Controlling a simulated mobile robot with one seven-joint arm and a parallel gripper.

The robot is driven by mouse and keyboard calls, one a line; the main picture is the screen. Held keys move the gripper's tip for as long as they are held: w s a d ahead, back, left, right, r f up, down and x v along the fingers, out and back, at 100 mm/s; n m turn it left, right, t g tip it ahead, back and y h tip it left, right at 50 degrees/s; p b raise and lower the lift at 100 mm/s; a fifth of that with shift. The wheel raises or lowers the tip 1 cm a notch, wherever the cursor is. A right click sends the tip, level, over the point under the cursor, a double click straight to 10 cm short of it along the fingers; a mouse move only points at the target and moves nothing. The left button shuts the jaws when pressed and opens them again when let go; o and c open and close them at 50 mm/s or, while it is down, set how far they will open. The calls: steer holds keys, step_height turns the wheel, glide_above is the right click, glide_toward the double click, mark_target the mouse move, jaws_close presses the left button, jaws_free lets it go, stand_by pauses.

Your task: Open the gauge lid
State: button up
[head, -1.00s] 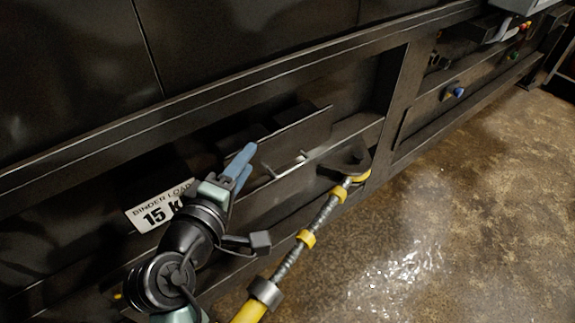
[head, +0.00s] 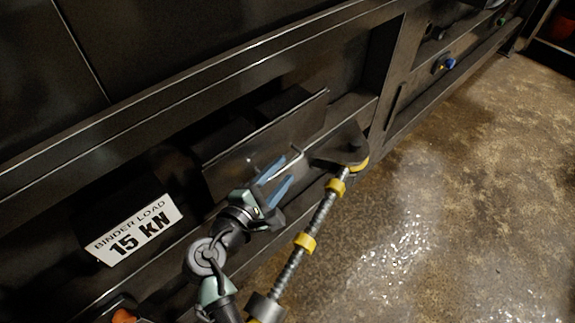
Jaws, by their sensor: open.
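The gauge lid seems to be the dark flat metal plate (head: 270,138) in the recess of the compactor's side, tilted, with dark blocks behind its upper edge. A small pale bar, perhaps its handle, shows at the plate's lower part and is partly hidden by my fingers. My gripper (head: 278,178) is in front of the plate's lower edge, with its two blue fingers apart and nothing visibly held. I cannot tell whether the fingers touch the bar. No gauge face shows.
A white sign (head: 134,230) reading "BINDER LOAD 15 kN" is at left. A threaded rod with yellow collars (head: 306,241) runs up to a dark bracket (head: 343,147), close right of my arm. A blue knob (head: 450,64) is at upper right. The floor (head: 450,200) at right is clear.

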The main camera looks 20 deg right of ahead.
mark_target(288, 164)
steer(key=shift+x, duration=1.65)
jaws_close()
